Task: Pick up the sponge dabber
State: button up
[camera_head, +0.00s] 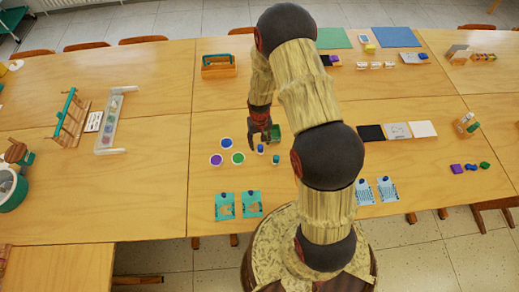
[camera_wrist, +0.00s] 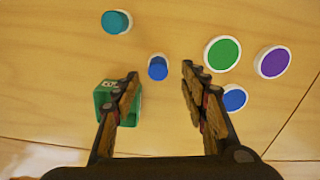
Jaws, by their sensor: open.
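A small blue cylinder, which looks like a sponge dabber (camera_wrist: 157,68), stands on the table; it also shows in the head view (camera_head: 261,148). A similar teal cylinder (camera_wrist: 117,22) stands apart from it, also seen in the head view (camera_head: 276,159). My gripper (camera_head: 260,136) points down over the table. In the wrist view my gripper (camera_wrist: 161,76) is open and empty, and the blue cylinder appears between its fingertips. I cannot tell the height left between the fingertips and the cylinder.
A green box (camera_wrist: 103,97) is close by the left finger, partly hidden by it. Green (camera_wrist: 222,52), purple (camera_wrist: 272,62) and blue (camera_wrist: 234,97) paint discs lie to the right. Two teal cards (camera_head: 225,206) lie near the front edge. Bare table lies left of the discs in the head view.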

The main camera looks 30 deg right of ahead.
aim_at(260, 147)
notch_tip(260, 147, down, 5)
jog(key=shift+s+d+r, duration=0.1)
dwell(0.3)
jog(key=c, duration=1.1)
